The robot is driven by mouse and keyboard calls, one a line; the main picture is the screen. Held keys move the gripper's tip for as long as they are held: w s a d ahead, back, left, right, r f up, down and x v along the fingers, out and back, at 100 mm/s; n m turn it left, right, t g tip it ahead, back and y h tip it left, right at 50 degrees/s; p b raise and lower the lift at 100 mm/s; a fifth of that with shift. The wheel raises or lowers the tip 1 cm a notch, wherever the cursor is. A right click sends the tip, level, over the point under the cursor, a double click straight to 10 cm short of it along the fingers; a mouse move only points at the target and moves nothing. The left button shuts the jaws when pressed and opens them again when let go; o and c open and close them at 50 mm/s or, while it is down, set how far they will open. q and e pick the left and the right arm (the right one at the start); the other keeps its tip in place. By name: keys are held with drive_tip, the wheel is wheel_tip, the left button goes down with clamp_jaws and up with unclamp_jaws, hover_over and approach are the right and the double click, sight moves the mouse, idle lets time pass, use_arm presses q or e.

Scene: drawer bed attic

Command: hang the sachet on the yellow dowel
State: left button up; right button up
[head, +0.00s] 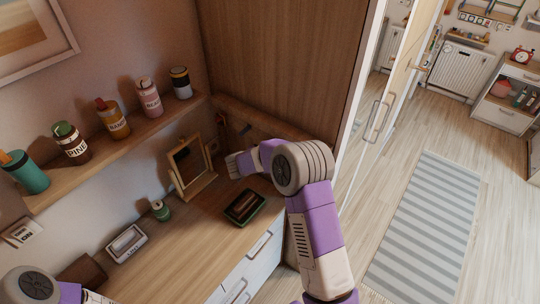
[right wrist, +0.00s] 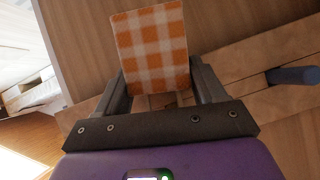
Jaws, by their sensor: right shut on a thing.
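The sachet (right wrist: 153,50) is an orange-and-white checked square in the right wrist view. My right gripper (right wrist: 160,88) is shut on its lower part, with one finger at each side. The sachet stands out beyond the fingertips, in front of a wooden panel. In the head view my right arm reaches to the back corner of the dresser, and its wrist hides the sachet. A blue-grey peg (right wrist: 292,75) sticks out from a wooden rail (right wrist: 255,92) right of the sachet. I cannot make out the yellow dowel for certain. My left gripper is out of view.
A framed mirror (head: 188,163) stands on the dresser (head: 190,240) just left of my right wrist. A dark tray (head: 245,206), a green jar (head: 160,210) and a white-framed box (head: 126,243) lie nearer. Several bottles line the shelf (head: 120,140) above.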

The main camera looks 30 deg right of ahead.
drive_tip(key=o, duration=1.1)
drive_tip(key=shift+f, duration=0.1)
